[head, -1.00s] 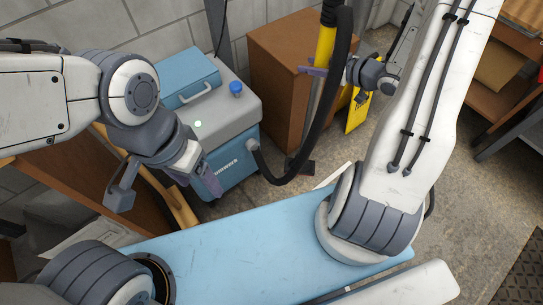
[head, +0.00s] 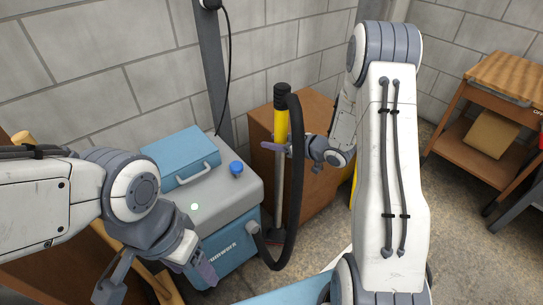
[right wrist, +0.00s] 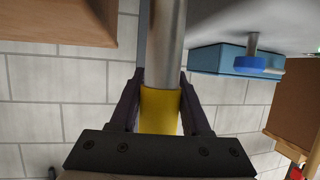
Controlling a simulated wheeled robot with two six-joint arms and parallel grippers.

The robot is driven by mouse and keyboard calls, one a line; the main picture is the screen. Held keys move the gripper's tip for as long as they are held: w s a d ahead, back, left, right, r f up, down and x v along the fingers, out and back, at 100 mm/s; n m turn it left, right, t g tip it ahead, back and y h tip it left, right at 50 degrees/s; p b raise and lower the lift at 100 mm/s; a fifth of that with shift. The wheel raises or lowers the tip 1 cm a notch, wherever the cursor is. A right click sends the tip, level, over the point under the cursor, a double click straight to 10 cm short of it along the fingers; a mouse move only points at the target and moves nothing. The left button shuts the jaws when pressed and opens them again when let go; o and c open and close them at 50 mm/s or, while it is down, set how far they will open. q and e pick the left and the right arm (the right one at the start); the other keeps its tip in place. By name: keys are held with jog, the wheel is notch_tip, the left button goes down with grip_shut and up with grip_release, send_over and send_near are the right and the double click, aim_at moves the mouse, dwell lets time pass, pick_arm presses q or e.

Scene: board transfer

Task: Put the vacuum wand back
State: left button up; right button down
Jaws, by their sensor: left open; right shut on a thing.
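The vacuum wand (head: 281,125) has a black top, a yellow grip and a metal tube. It stands nearly upright in front of the brown cabinet. A black hose (head: 295,180) loops from its top down to the blue-and-grey vacuum (head: 232,246). My right gripper (head: 284,148) is shut around the wand at the yellow grip. In the right wrist view the yellow grip (right wrist: 160,108) and tube lie between the two fingers (right wrist: 159,80). The wand's lower end is partly hidden by the hose. My left gripper (head: 158,281) is open and empty, left of the vacuum.
A grey post (head: 213,75) with a cable rises behind the vacuum against the block wall. The brown cabinet (head: 320,112) stands right of the vacuum. A blue surface (head: 285,291) lies in front.

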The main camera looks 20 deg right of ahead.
jog(key=shift+w+a+f+b, duration=0.15)
jog(key=shift+f+b, duration=0.3)
jog(key=shift+f, duration=0.65)
jog(key=shift+w+a+f+b, duration=0.15)
jog(key=shift+f+b, duration=0.3)
jog(key=shift+f, duration=0.6)
jog(key=shift+f, duration=0.2)
jog(key=shift+c, duration=1.8)
grip_release()
jog(key=p+v, duration=0.3)
jog(key=v, duration=0.9)
